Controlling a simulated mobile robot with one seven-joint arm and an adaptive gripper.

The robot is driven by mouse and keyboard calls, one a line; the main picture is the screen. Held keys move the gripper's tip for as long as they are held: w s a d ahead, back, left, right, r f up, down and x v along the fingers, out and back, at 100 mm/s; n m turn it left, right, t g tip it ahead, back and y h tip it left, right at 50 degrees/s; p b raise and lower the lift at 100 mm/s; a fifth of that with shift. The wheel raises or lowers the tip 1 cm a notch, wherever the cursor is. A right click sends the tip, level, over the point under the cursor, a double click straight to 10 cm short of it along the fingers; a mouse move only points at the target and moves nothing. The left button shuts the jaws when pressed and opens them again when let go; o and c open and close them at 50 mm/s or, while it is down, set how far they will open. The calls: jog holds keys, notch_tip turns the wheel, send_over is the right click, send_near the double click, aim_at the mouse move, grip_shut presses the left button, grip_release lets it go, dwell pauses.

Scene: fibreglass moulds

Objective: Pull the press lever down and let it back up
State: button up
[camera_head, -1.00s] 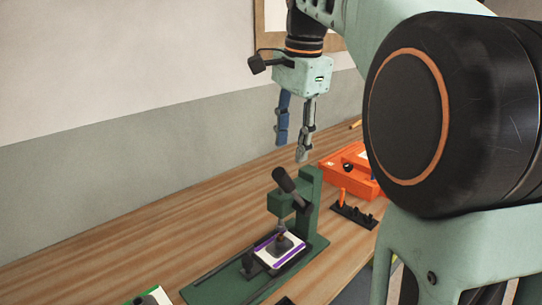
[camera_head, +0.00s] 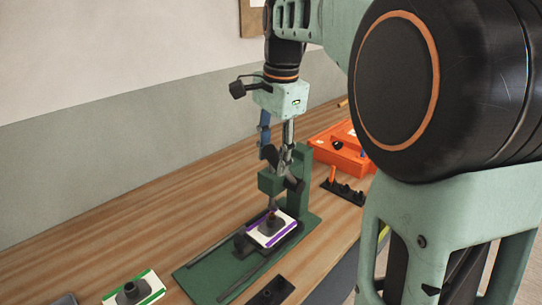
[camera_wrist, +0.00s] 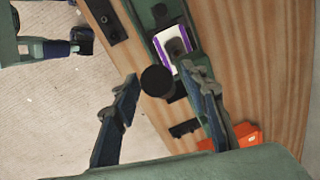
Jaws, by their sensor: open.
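The green press (camera_head: 302,185) stands on the wooden bench, its long base reaching toward the lower left. Its lever has a black handle (camera_head: 272,156), raised and tilted. A white mould with purple stripes (camera_head: 259,237) lies under the press head. My gripper (camera_head: 274,150) is open at the lever's upper end. In the wrist view the round black lever end (camera_wrist: 158,80) shows between the two spread fingers of my gripper (camera_wrist: 160,79), with a gap to each finger. Whether anything touches the lever I cannot tell.
A white mould with green stripes (camera_head: 122,298) lies at the front left. A black holder with an orange-handled tool (camera_head: 343,191) and an orange case (camera_head: 338,158) stand right of the press. A wall runs behind.

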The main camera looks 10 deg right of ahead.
jog(key=shift+f, duration=0.1)
grip_shut()
dwell(0.3)
